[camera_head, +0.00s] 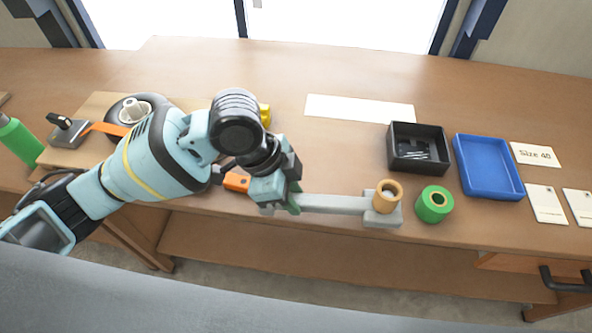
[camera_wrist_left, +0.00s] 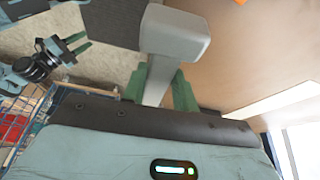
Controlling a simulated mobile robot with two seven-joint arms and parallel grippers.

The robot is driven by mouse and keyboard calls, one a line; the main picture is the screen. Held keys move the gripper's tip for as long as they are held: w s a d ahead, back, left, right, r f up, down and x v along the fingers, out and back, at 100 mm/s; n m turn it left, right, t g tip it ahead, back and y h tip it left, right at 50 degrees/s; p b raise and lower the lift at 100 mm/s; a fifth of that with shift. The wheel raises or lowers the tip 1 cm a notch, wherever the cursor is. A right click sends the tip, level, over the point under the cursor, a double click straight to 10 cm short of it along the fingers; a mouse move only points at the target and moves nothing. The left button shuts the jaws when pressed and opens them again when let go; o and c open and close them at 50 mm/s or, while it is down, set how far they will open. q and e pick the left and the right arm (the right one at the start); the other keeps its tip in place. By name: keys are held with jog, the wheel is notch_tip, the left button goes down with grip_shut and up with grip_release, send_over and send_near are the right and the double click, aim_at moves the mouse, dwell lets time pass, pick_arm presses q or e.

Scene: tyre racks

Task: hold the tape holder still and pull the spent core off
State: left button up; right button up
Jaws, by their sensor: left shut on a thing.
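The grey tape holder (camera_head: 335,204) lies along the front of the bench. The tan spent core (camera_head: 387,197) sits on its right end. My left gripper (camera_head: 285,198) is shut on the holder near its left end. In the left wrist view its green fingers (camera_wrist_left: 160,88) stand on both sides of the holder's grey bar (camera_wrist_left: 172,40). The core does not show there. My right gripper (camera_wrist_left: 78,44) shows only in the left wrist view, at the upper left, away from the holder, its fingers apart and empty.
A green tape roll (camera_head: 434,204) stands just right of the core. Behind are a black bin (camera_head: 418,166) with small parts and a blue tray (camera_head: 488,192). White cards lie at the right. A wheel (camera_head: 140,108) on a wooden board is at the left.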

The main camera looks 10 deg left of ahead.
pick_arm(q)
jog(key=w, duration=0.6)
jog(key=shift+w+a+f, duration=0.2)
jog(key=shift+a+f, duration=0.1)
jog(key=shift+a, duration=0.1)
jog(key=shift+w, duration=0.1)
jog(key=shift+w+a, duration=0.1)
jog(key=shift+w, duration=0.55)
jog(key=shift+f+b, duration=0.3)
jog(key=shift+f, duration=1.4)
jog(key=o, duration=1)
jog(key=shift+f, duration=0.1)
jog(key=v, duration=0.8)
jog(key=shift+s, duration=0.3)
